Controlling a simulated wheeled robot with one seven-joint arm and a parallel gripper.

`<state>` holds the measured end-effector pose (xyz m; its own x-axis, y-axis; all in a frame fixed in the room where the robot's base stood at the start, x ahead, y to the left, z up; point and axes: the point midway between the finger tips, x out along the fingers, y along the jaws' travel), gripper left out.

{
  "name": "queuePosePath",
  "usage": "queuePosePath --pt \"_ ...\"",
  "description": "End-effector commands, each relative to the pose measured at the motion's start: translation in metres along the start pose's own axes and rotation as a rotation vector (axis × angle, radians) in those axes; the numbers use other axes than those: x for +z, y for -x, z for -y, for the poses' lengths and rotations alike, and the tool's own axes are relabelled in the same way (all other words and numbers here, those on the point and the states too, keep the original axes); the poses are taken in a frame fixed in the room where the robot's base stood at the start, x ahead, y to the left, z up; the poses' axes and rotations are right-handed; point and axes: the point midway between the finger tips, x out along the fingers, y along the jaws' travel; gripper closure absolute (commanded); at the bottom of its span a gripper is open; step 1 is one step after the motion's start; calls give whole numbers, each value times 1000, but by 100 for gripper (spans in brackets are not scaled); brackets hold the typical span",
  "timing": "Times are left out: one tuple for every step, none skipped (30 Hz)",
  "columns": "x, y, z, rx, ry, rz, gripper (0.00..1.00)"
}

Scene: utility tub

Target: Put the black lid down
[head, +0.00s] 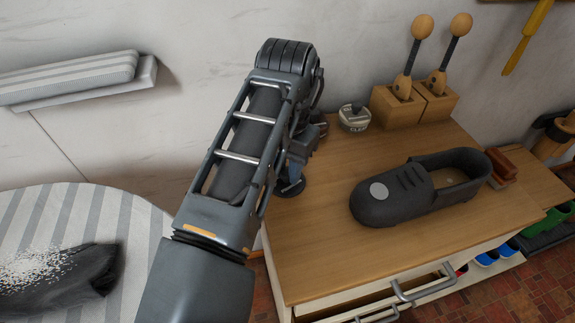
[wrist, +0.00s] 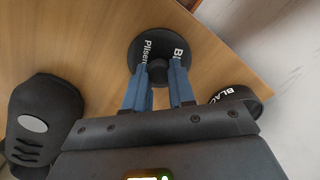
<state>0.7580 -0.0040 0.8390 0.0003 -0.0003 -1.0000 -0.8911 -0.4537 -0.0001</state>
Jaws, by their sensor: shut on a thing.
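The black lid (wrist: 150,28) is a round dark disc with white lettering, seen face-on in the wrist view. My gripper (wrist: 162,68) has its two blue fingers shut on it. In the head view the lid (head: 288,189) shows as a small dark disc under my gripper (head: 293,174), near the left edge of the wooden top (head: 335,235). I cannot tell whether the lid touches the wood.
A black shoe (head: 400,196) lies right of my gripper; it also shows in the wrist view (wrist: 38,120). A pale labelled tin (head: 354,118) and wooden blocks with knobbed handles (head: 398,106) stand at the back. Bare wood lies between the lid and shoe.

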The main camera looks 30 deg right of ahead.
Motion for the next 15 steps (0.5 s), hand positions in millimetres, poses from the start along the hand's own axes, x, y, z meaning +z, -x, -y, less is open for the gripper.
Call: queuePosePath --pt "0 -2 0 1 1 0 100" --pt "0 -2 0 0 1 0 75" --pt "0 -2 0 0 1 0 71" --pt "0 -2 0 0 1 0 68" --pt "0 -2 0 0 1 0 65" --pt "0 -2 0 0 1 0 62" --pt "0 -2 0 0 1 0 59" --pt "0 -2 0 0 1 0 56" --pt "0 -2 0 0 0 0 52" --pt "0 -2 0 0 0 0 50" --pt "0 -2 0 0 0 0 50" --pt "0 -2 0 0 0 0 50" --pt "0 -2 0 0 0 0 50" --pt "0 -2 0 0 0 0 50" --pt "0 -2 0 0 0 0 50"
